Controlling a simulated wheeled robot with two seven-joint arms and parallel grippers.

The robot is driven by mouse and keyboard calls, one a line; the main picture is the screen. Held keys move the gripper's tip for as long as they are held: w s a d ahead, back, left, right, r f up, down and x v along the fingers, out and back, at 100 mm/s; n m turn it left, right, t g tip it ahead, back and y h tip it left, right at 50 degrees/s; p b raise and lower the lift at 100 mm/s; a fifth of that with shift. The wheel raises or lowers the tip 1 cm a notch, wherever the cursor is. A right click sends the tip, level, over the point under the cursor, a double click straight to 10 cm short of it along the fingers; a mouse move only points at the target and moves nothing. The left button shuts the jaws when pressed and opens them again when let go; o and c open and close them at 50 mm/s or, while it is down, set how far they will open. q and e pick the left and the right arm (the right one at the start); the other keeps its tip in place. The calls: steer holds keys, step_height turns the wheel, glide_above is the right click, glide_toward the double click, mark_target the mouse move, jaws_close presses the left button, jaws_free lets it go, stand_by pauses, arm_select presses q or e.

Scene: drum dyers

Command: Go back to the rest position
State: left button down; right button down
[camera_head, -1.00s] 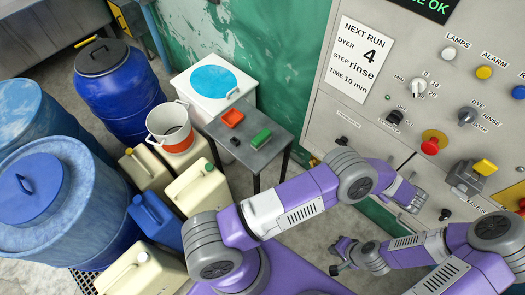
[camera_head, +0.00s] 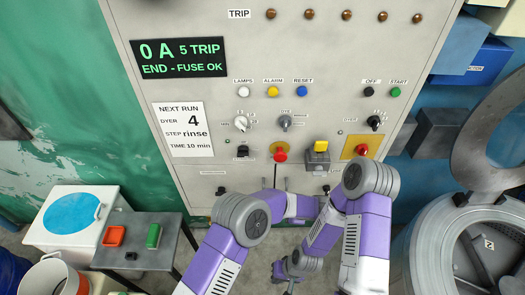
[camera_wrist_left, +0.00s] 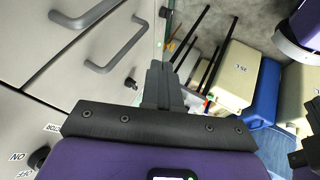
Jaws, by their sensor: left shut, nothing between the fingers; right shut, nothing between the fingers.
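My two purple-and-grey arms are folded in front of the grey control panel (camera_head: 225,110). My right gripper (camera_head: 287,271) is low in the middle of the head view, small, shut and empty, apart from the panel. My left forearm reaches in front of the panel's lower part; its gripper is mostly hidden among the arm links in the head view. In the left wrist view my left gripper (camera_wrist_left: 158,84) is shut with nothing between its dark fingers. It is near the panel's handles (camera_wrist_left: 113,50) in that picture; I cannot tell the gap.
The panel display (camera_head: 193,58) reads "0 A 5 TRIP, END - FUSE OK". A drum machine (camera_head: 465,245) stands right. Canisters (camera_wrist_left: 236,75) show in the left wrist view.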

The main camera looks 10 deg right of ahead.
arm_select(q)
steer(key=w+a+f+m+t+h+b, duration=0.1)
steer(key=w+a+f+m+h+b, duration=0.15)
steer(key=a+f+b, duration=0.4)
steer(key=w+a+f+m+h+b, duration=0.1)
steer(key=a+f+m+b, duration=0.3)
steer(key=a+f, duration=0.55)
steer(key=s+a+f+m+g+h+b, duration=0.2)
steer(key=s+f, duration=0.4)
steer(key=s, duration=0.6)
steer(key=s+a+f+m+g+h+b, duration=0.3)
steer(key=s+a+f+m+g+b, duration=0.1)
steer(key=s, duration=0.8)
steer(key=a+f+m+b, duration=0.1)
steer(key=a+f+b, duration=0.1)
steer(key=a+b, duration=0.1)
steer(key=shift+f+g, duration=0.25)
steer(key=shift+g, duration=0.05)
steer(key=shift+s+a, duration=0.1)
